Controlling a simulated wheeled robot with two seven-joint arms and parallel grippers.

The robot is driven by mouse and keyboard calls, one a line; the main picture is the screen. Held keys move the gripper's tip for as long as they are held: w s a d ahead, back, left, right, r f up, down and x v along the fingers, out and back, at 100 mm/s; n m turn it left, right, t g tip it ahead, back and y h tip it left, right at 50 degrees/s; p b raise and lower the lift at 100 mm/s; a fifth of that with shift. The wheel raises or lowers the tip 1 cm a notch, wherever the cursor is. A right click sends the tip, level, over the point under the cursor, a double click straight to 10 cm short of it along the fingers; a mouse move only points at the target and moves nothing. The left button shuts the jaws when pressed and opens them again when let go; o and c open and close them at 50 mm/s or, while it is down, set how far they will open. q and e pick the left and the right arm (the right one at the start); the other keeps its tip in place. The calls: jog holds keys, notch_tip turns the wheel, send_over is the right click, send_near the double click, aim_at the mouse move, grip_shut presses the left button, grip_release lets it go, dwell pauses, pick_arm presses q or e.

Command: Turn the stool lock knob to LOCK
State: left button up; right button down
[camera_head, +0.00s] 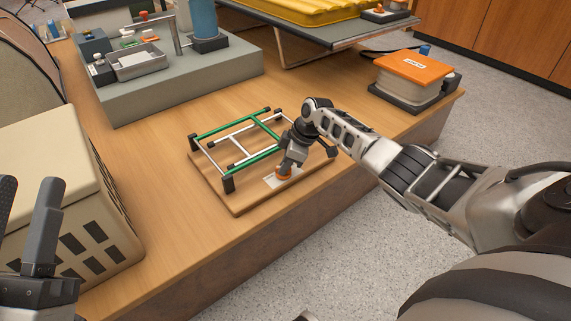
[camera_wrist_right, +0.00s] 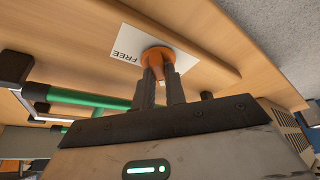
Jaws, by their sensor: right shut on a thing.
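The orange lock knob (camera_head: 284,171) sits on a white label card on the wooden board (camera_head: 237,207) of the stool frame. In the right wrist view the knob (camera_wrist_right: 157,57) is between my right fingertips, and the card (camera_wrist_right: 131,44) beside it reads FREE; no LOCK word shows. My right gripper (camera_head: 287,163) is shut on the knob, reaching down from above. The green and white stool frame (camera_head: 240,138) lies on the board just left of the gripper. My left gripper (camera_head: 22,205) is at the lower left, its fingers apart and empty.
A beige crate (camera_head: 60,190) with slots stands at the left of the table. A grey raised block (camera_head: 180,85) with a tray is behind. An orange book-like box (camera_head: 413,69) is at the back right. Bare table lies around the board.

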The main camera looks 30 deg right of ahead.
jog(key=shift+d, duration=0.1)
jog(key=c, duration=1.4)
grip_release()
jog(key=shift+c, duration=0.2)
